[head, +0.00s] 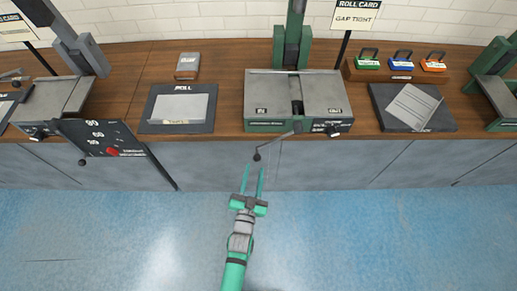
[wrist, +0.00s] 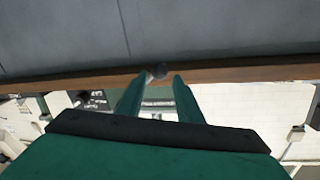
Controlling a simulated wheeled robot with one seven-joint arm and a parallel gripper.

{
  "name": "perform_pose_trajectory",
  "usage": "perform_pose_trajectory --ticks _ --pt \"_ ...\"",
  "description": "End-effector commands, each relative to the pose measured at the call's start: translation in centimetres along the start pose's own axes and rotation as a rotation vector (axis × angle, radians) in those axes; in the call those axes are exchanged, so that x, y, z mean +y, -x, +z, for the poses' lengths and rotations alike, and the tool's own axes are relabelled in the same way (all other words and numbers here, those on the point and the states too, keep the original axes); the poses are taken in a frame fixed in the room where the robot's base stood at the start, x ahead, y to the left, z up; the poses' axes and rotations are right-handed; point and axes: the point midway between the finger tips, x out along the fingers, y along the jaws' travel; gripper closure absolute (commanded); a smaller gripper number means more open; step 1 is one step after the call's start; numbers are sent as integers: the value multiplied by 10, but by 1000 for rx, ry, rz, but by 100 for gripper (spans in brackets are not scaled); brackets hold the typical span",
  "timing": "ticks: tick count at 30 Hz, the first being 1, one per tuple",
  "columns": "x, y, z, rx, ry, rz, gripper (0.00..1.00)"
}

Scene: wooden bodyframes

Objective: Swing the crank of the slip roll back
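The slip roll (head: 265,87) is a grey-topped green machine marked IN and OUT, in the middle of the bench. Its crank (head: 277,142) is a thin grey arm from the front, slanting down and left over the bench edge. The crank ends in a dark round knob (head: 257,157). My gripper (head: 254,168) is open and empty in front of the bench, with its fingertips just short of the knob in the head view. In the wrist view the knob (wrist: 158,70) shows between the tips of the two green fingers; contact cannot be told.
The wooden bench (head: 225,75) has grey cabinet fronts below. A dark pad with a sheet (head: 178,108) lies left of the machine, another pad (head: 412,107) right. Three coloured padlock-like blocks (head: 402,60) stand behind. A dark numbered panel (head: 100,138) juts out left. The blue floor is clear.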

Motion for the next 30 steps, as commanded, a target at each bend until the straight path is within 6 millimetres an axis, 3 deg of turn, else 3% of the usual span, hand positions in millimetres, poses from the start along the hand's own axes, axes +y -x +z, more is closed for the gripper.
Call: perform_pose_trajectory --ticks 18,30 --pt "2 -86 -1 2 1 2 67" --pt "0 -107 0 0 0 0 67"
